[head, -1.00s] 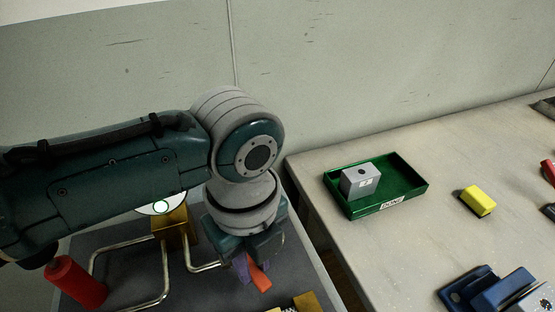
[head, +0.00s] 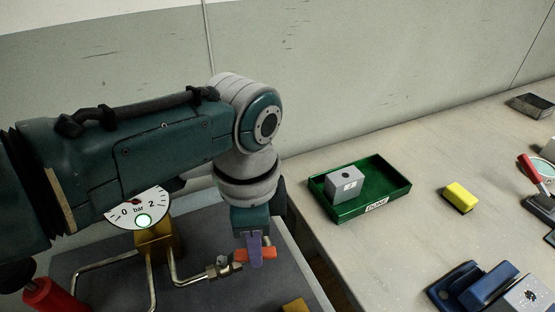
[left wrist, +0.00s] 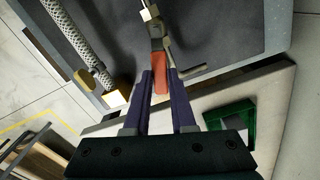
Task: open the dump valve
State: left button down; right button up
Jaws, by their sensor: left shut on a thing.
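The dump valve (head: 219,270) sits on a metal pipe, and its orange-red lever (head: 269,254) points to the right in the head view. My left gripper (head: 255,254) reaches down from above, and its purple fingers are shut on the lever. In the left wrist view the orange-red lever (left wrist: 163,82) lies between the two purple fingertips (left wrist: 160,74). The fingers hide part of the lever in the head view. My right gripper is in neither view.
A red cylinder (head: 52,296) is at lower left. A green tray (head: 398,184) holds a grey block (head: 343,183); a yellow block (head: 459,197) lies right of it.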

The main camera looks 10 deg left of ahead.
pick_arm(q)
jog(key=shift+w+a+n+b, duration=0.15)
jog(key=shift+w+n, duration=0.25)
jog(key=shift+n, duration=0.5)
jog(key=shift+w+a+n+b, duration=0.15)
jog(key=shift+w+n, duration=0.2)
jog(key=shift+n, duration=0.55)
jog(key=c, duration=0.7)
grip_release()
jog(key=shift+a, duration=0.1)
jog(key=shift+c, duration=0.2)
jog(key=shift+r, duration=0.1)
notch_tip(320, 180, up, 10)
jog(key=p, duration=0.4)
jog(key=shift+f, duration=0.2)
